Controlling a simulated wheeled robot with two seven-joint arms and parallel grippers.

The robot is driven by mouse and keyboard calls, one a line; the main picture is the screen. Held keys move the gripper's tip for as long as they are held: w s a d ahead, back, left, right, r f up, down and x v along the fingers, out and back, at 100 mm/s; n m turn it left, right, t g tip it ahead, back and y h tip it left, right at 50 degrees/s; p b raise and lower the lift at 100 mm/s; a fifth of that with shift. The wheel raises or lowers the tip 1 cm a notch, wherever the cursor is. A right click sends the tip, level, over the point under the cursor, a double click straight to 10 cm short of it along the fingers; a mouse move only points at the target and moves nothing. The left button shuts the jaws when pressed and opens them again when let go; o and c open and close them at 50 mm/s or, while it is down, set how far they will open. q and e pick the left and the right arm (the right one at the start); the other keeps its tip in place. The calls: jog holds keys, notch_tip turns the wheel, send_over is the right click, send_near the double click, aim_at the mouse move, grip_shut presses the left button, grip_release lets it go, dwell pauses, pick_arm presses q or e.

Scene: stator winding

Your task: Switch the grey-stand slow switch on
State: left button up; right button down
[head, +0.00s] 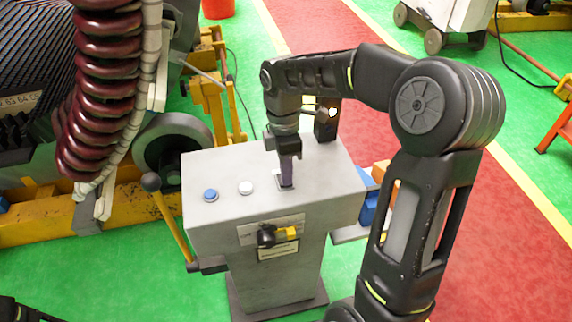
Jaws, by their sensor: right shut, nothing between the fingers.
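The grey stand (215,225) is in the middle of the head view. Its sloped top carries a blue button (210,195), a white button (246,187) and a small light plate (285,182) to their right. My right gripper (287,172) points down at this plate with its fingers shut and empty. The fingertips are at or just above the plate; I cannot tell if they touch. They hide most of any switch there, so its position is not visible. A black knob with a yellow part (286,234) is on the stand's front. My left gripper is not in view.
A black post (326,122) rises at the stand's back right. A lever with a dark ball (151,182) sticks up on the left. Dark red coils (105,90) and yellow framing (120,215) fill the left. Blue and orange boxes (370,205) are behind my right arm.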

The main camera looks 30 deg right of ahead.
jog(key=shift+s+f+t+b, duration=0.1)
jog(key=shift+f+t+b, duration=0.2)
jog(key=shift+f+b, duration=0.45)
jog(key=shift+s+r, duration=0.1)
jog(key=shift+r, duration=0.4)
jog(key=shift+w, duration=0.2)
jog(key=shift+w+r+p, duration=0.15)
jog(key=shift+p, duration=0.25)
jog(key=shift+w+d, duration=0.25)
jog(key=shift+w, duration=0.25)
jog(key=shift+r, duration=0.1)
